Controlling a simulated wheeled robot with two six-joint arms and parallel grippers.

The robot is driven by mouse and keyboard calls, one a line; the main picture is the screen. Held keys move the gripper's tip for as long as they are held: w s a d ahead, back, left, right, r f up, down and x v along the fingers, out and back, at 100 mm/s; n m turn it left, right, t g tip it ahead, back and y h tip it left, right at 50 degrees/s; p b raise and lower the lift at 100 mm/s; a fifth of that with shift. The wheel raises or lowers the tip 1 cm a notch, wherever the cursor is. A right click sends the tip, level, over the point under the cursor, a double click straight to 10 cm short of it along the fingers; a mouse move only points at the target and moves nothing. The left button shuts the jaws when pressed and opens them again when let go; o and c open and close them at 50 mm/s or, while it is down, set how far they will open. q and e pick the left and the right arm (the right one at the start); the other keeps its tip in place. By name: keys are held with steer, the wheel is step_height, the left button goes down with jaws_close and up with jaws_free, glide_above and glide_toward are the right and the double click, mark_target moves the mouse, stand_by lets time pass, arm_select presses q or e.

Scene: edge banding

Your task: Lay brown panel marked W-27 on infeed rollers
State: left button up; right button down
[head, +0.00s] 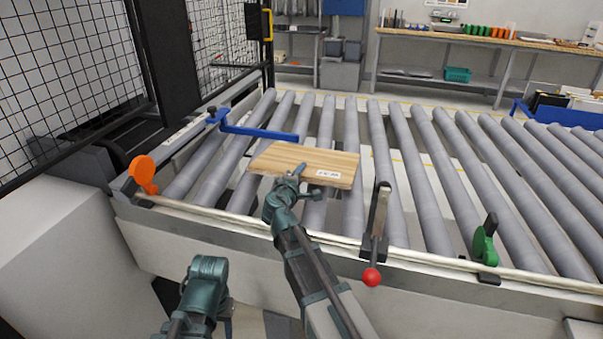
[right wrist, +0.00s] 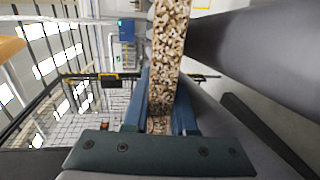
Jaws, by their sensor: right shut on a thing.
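A brown wood-grain panel (head: 315,159) with a small white label is over the grey infeed rollers (head: 237,160) at the left part of the conveyor. The label's writing is too small to read surely. My right gripper (head: 290,178) is shut on the panel's near edge. In the right wrist view the panel's speckled chipboard edge (right wrist: 170,45) runs between the two blue fingers (right wrist: 160,110). I cannot tell whether the panel touches the rollers. My left wrist is low at the bottom of the head view; its fingers are hidden.
A blue bar (head: 258,132) reaches over the rollers behind the panel. An orange lever (head: 144,173), a red-knobbed clamp (head: 376,225) and a green lever (head: 485,243) stand along the near rail. A mesh fence is at left. Rollers to the right are clear.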

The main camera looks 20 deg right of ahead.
jaws_free()
stand_by(0.6)
steer(key=shift+s, duration=0.1)
